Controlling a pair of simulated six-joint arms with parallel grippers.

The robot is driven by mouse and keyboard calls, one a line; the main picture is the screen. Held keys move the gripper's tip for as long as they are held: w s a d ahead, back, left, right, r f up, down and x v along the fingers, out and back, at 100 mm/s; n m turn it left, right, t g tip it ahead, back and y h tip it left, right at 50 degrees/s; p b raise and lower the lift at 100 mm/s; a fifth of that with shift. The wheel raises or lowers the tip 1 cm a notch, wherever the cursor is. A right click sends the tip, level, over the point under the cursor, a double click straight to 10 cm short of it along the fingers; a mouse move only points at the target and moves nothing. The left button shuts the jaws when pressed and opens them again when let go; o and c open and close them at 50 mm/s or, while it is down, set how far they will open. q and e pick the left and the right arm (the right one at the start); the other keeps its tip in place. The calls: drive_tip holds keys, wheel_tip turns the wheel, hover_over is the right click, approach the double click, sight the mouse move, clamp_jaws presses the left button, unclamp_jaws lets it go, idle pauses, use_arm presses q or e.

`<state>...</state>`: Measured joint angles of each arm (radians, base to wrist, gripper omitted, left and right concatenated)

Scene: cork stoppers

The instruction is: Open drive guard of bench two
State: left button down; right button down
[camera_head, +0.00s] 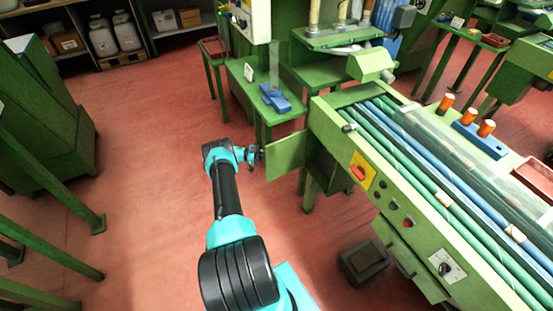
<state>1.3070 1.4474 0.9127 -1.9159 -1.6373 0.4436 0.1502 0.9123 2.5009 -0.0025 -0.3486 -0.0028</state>
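A green bench with long green and blue rollers (455,205) fills the right side. No bench number is readable. My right gripper is out of view.
The bench front has a red switch on a yellow plate (360,172) and several knobs. A dark box (364,262) stands on the floor below. A green table with blue parts (274,98) stands behind the panel. Red floor (145,190) is clear to the left.

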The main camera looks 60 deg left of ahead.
use_arm(q)
drive_tip(key=shift+w+a, duration=0.1)
drive_tip(key=shift+a, duration=0.15)
drive_tip(key=c, duration=1.2)
unclamp_jaws()
drive_tip(key=shift+v, duration=3.75)
